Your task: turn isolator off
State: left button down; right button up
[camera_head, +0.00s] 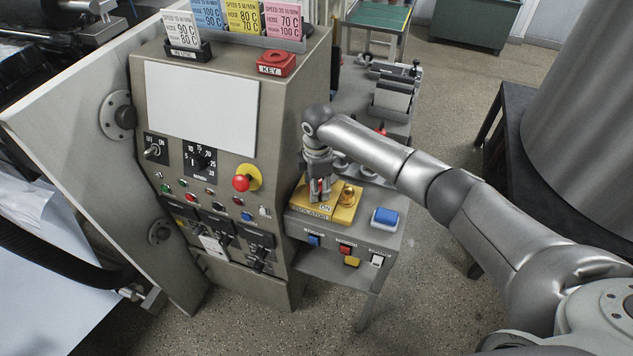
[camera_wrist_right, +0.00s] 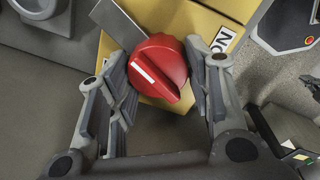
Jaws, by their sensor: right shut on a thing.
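The isolator is a yellow box (camera_head: 343,205) on the grey side table, with "ISOLATOR" and "ON" labels on it. Its red rotary knob (camera_wrist_right: 158,68) with a white line shows in the right wrist view, the line running at a slant. My right gripper (camera_head: 320,188) comes down over the box from above. Its two fingers (camera_wrist_right: 158,85) are on either side of the red knob, shut on it. In the head view the knob is mostly hidden by the gripper. The "ON" label (camera_wrist_right: 222,40) shows beside the knob in the wrist view. My left gripper is not in view.
The grey control cabinet (camera_head: 208,160) with switches, lamps and a red emergency button (camera_head: 241,183) stands left of the table. A blue button (camera_head: 384,217) is to the right; several coloured buttons line the table's front.

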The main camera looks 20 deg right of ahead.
jog(key=shift+s+d+f+n, duration=0.1)
jog(key=shift+s+f+n, duration=0.05)
jog(key=shift+n, duration=1.85)
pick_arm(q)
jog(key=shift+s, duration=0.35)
pick_arm(e)
jog(key=shift+n, duration=0.3)
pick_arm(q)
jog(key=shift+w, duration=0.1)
pick_arm(e)
jog(key=o, duration=1.4)
jog(key=shift+d, duration=0.1)
jog(key=shift+o, duration=0.2)
